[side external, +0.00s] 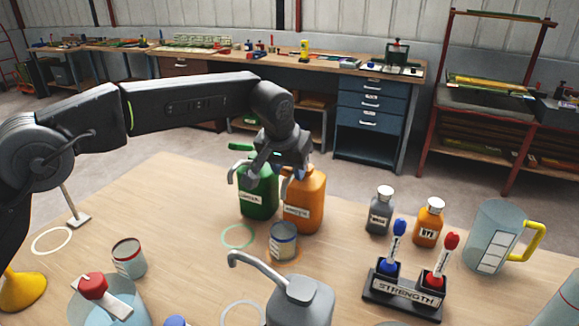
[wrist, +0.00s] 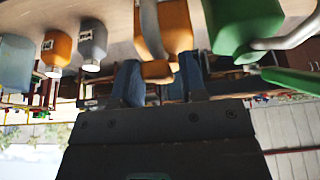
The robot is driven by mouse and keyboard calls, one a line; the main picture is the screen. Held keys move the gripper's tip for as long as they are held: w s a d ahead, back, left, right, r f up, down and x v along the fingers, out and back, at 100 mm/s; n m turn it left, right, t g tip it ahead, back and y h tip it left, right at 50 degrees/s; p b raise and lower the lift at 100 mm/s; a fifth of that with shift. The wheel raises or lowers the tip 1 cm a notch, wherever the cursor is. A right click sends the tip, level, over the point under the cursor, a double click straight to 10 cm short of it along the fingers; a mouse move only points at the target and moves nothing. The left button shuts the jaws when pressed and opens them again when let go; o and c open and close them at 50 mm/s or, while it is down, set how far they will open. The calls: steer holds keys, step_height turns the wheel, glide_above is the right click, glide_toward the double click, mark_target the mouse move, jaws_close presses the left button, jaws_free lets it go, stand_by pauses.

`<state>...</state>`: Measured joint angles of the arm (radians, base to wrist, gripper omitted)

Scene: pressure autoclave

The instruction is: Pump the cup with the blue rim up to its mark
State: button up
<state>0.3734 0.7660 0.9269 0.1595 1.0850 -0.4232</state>
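The cup with the blue rim (side external: 284,242) is grey with a label and stands upright on an orange ring in front of the orange pump bottle (side external: 305,203). In the side view, my gripper (side external: 277,172) is over the orange bottle's top, pointing down, and covers most of its pump head. In the wrist view, my gripper (wrist: 159,62) has its two fingers apart, with the orange pump head (wrist: 158,71) showing between the tips. I cannot tell whether they touch it. The cup's fill level and mark cannot be made out.
A green pump bottle (side external: 259,196) stands close left of the orange one. A grey pump bottle (side external: 300,302) is in front. A red-rimmed cup (side external: 130,260) stands left. Small bottles (side external: 380,212), a STRENGTH marker stand (side external: 402,290) and a jug (side external: 494,236) are right.

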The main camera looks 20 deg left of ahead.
jaws_close()
steer(key=shift+w, duration=0.1)
steer(key=shift+w+r+g, duration=0.15)
steer(key=shift+r+g, duration=0.3)
steer(key=shift+g, duration=0.25)
steer(key=shift+o, duration=1.2)
jaws_free()
steer(key=v, duration=1.2)
